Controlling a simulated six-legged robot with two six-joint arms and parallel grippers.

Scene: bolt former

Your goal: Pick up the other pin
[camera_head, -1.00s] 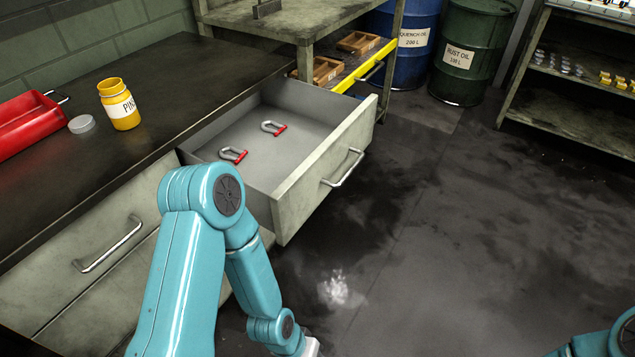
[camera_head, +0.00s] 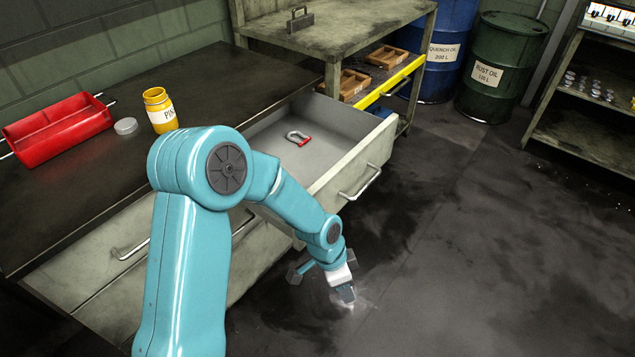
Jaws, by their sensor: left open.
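A yellow jar (camera_head: 160,110) stands upright and open on the dark bench top; its label begins "PI" and its inside is too small to make out. A grey shackle-like U shape with a red end (camera_head: 298,138) lies in the open drawer (camera_head: 336,118). My left arm crosses in front of the drawer and hides its near part. My left gripper (camera_head: 345,293) is open and low, above the floor in front of the drawer, apart from the jar and the drawer. No loose pin can be made out. My right gripper is out of view.
A grey round lid (camera_head: 125,126) and a red tray (camera_head: 58,134) are on the bench (camera_head: 120,85) left of the jar. The pulled-out drawer juts over the floor. A shelf unit (camera_head: 335,42), oil drums (camera_head: 502,68) and another shelf stand behind.

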